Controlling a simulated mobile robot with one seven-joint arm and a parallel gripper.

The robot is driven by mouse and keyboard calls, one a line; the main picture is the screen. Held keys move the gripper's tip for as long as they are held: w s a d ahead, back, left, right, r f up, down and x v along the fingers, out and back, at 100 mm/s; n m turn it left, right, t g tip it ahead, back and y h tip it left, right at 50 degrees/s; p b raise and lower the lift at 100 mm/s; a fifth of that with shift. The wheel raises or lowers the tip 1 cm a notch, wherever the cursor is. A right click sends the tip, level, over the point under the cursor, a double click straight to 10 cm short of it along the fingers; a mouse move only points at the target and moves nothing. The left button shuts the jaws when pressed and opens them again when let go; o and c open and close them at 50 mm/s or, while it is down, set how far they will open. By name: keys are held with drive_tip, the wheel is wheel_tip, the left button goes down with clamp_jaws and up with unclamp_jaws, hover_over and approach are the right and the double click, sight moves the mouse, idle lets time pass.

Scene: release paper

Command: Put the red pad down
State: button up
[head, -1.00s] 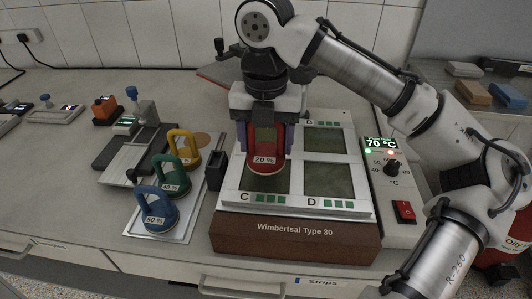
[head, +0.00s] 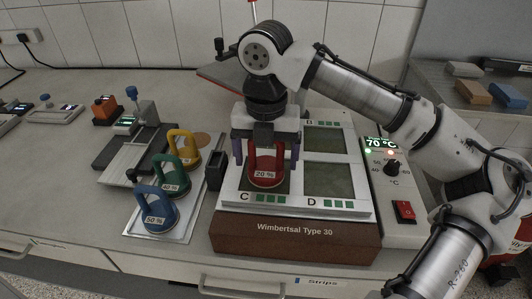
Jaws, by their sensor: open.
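The red pad (head: 266,177), labelled 20 %, stands upright on square C of the hot plate device (head: 293,209), near the front left of its top. Its red handle rises between the fingers of my gripper (head: 266,160). The gripper is open, with one purple-sided finger on each side of the handle and a gap to it. The gripper body hides the top of the handle and most of the squares behind.
A blue pad (head: 155,212), a green pad (head: 172,180) and a yellow pad (head: 189,155) stand on a tray (head: 190,222) at the left. A black post (head: 214,170) stands between tray and device. A control box (head: 399,190) reading 70 °C is at the right. Squares B and D (head: 328,180) are bare.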

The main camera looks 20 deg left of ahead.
wheel_tip(320, 180, up, 12)
drive_tip(key=shift+r+p, duration=0.15)
drive_tip(key=shift+p, duration=0.15)
idle(0.3)
